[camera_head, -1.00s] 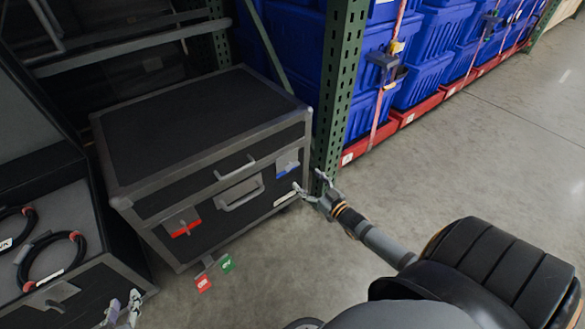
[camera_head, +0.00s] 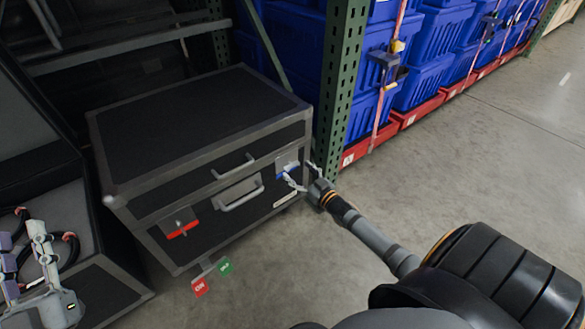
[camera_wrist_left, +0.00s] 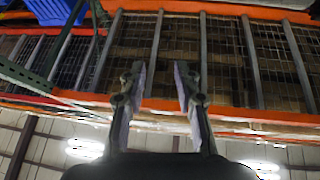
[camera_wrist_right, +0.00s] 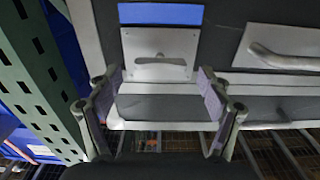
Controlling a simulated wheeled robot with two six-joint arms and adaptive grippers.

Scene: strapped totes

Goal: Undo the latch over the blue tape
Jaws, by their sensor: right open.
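The closed black case (camera_head: 200,125) has a latch on its front at the right, a grey plate with the blue tape (camera_head: 290,175) below it, partly behind my right gripper.
A second latch with red tape (camera_head: 183,230) is on the case front's left, and a handle (camera_head: 240,192) is between. A green rack post (camera_head: 343,90) stands close right of the case. An open case (camera_head: 100,290) is at left.

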